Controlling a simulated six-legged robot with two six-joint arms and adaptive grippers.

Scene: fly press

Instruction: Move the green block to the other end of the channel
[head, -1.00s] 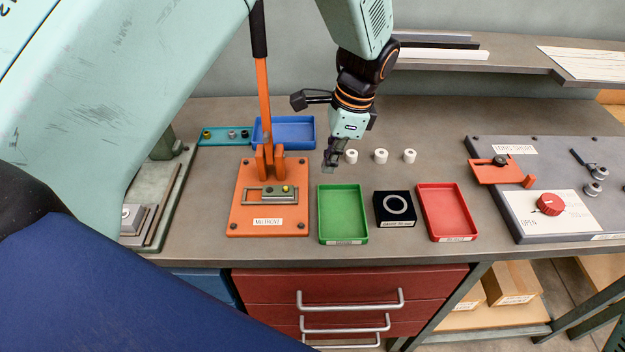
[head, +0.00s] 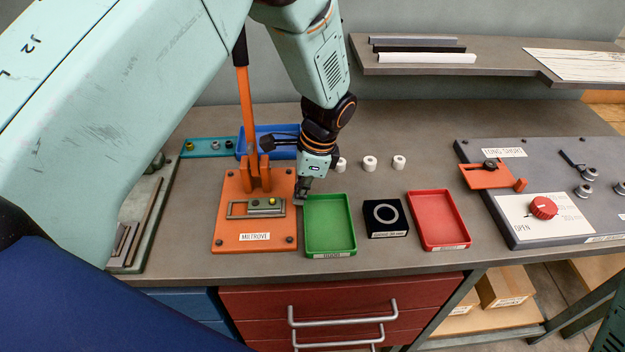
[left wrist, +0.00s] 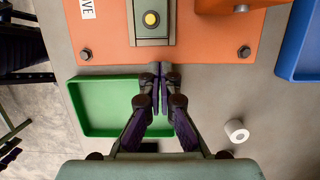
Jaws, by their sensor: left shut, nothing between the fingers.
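The green block (head: 266,205), grey-green with a yellow knob on top, sits at the right end of the channel (head: 238,208) on the orange press base (head: 228,233). In the left wrist view the block's yellow knob (left wrist: 151,20) shows at the top of the picture. My left gripper (head: 301,199) is shut and empty. It is just right of the orange base, by the green tray's far left corner, apart from the block. In the left wrist view its fingertips (left wrist: 158,74) are together, pointing toward the base's edge. My right gripper is not in view.
The green tray (head: 330,250) lies just right of the press base. The orange lever (head: 246,110) rises behind the channel. A blue tray (head: 246,148), several white rings (head: 369,163), a black block (head: 385,219) and a red tray (head: 440,244) are around.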

